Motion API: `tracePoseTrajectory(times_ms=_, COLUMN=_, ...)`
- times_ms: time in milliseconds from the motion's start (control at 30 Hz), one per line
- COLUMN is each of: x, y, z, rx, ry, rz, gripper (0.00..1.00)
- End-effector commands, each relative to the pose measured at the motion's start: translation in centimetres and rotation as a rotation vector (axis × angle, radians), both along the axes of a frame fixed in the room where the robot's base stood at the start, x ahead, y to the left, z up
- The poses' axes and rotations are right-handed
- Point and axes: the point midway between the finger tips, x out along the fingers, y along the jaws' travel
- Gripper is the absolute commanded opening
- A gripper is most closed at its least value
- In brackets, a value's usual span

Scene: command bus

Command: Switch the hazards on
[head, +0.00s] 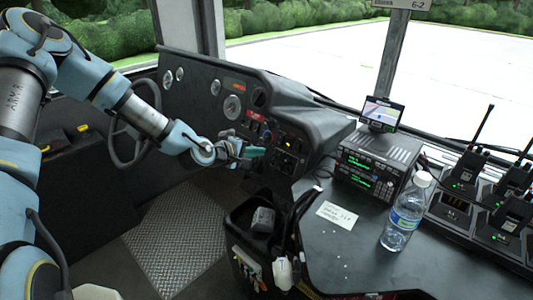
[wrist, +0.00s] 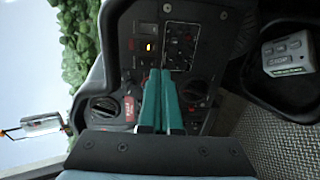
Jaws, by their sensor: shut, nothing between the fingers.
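The black dashboard switch panel (head: 285,150) stands right of the steering wheel in the head view. It also fills the upper middle of the wrist view (wrist: 195,22), turned sideways. An amber-lit switch or indicator (wrist: 149,46) shows on it, also small in the head view (head: 288,143). My gripper (head: 261,151) is shut and empty, its teal fingers pointing at the panel. In the wrist view the fingertips (wrist: 160,72) lie just below the amber light and hide part of the panel. I cannot tell whether they touch it. No hazard marking is readable.
A rotary knob (wrist: 104,107) and a red label (wrist: 129,108) are left of the fingers. The steering wheel (head: 135,135) is near my arm. A radio (head: 375,160), a water bottle (head: 405,212) and handheld radios (head: 465,172) stand on the right-hand console.

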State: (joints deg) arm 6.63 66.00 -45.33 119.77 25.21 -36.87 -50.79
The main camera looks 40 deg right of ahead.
Motion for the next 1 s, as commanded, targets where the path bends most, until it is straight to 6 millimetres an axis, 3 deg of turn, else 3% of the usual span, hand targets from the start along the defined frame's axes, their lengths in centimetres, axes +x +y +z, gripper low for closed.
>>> tracePoseTrajectory(times_ms=200, x=-0.3, y=1.7, z=0.4, rx=-0.001, ry=-0.001, rz=0.000, gripper=0.00)
tracePoseTrajectory(times_ms=800, x=-0.3, y=2.0, z=0.5, rx=0.006, ry=-0.004, rz=-0.003, gripper=0.00)
tracePoseTrajectory(times_ms=933, x=0.1, y=3.9, z=-0.1, rx=0.091, ry=-0.052, rz=-0.029, gripper=0.00)
tracePoseTrajectory(times_ms=1000, x=0.7, y=6.3, z=-0.7, rx=0.190, ry=-0.099, rz=-0.055, gripper=0.00)
